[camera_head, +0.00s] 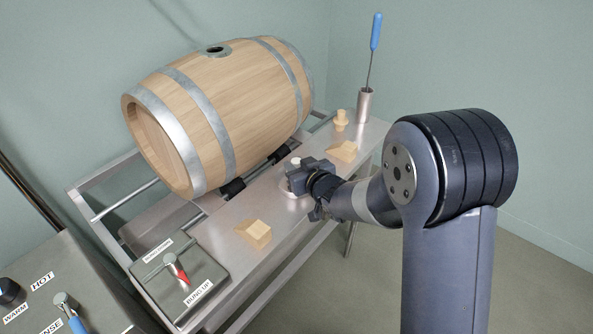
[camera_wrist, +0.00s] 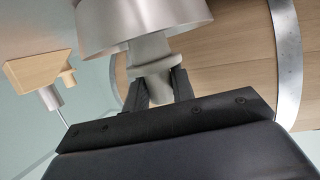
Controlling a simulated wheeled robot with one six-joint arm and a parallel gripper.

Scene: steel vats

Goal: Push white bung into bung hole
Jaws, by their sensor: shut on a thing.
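The white bung (camera_head: 296,161) shows only as a small pale top at my gripper in the head view. In the wrist view the bung (camera_wrist: 155,65) looks light grey, with a wide flange and narrower ends. My gripper (camera_head: 297,171) is shut on it, one finger on each side in the wrist view (camera_wrist: 160,88). The bung's lower end meets a round metal dish (camera_wrist: 140,30) on the bench; whether it still rests there I cannot tell. The bung hole (camera_head: 215,50) is a dark open hole in a metal ring on top of the wooden barrel (camera_head: 240,90).
The barrel lies on a steel rack behind the bench (camera_head: 225,225). A wooden wedge (camera_head: 253,234) lies left of my gripper. Another wedge (camera_head: 343,151), a wooden bung (camera_head: 341,119) and a metal holder (camera_head: 364,105) with a blue-handled tool (camera_head: 375,32) stand right. A lever box (camera_head: 180,280) is front left.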

